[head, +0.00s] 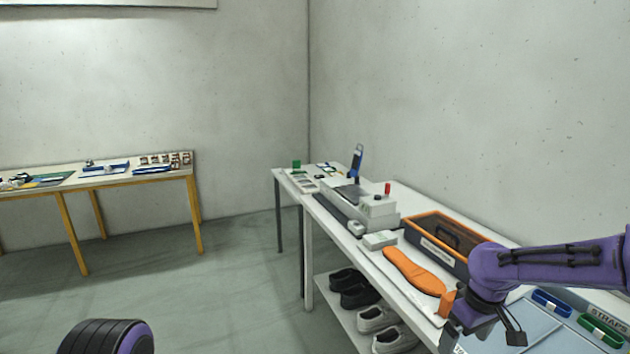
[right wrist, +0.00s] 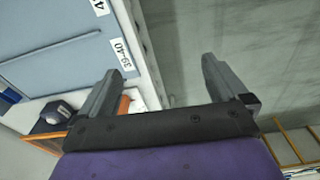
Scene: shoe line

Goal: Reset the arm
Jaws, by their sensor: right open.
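My right arm (head: 560,262), purple with black parts, reaches in from the right over the near end of the white table in the head view. Its gripper is at the lower edge of that view and is partly cut off. In the right wrist view my right gripper (right wrist: 162,66) has its two grey fingers wide apart. Nothing is between them but a view of the table edge and the floor. My left gripper is not in view.
The white table (head: 330,213) bears an orange sole (head: 414,271), an orange-rimmed box (head: 424,246), a grey machine (head: 374,208) and blue (head: 551,302) and green (head: 599,330) holders. Shoes (head: 376,318) lie on its lower shelf. The floor (head: 235,290) at left is clear.

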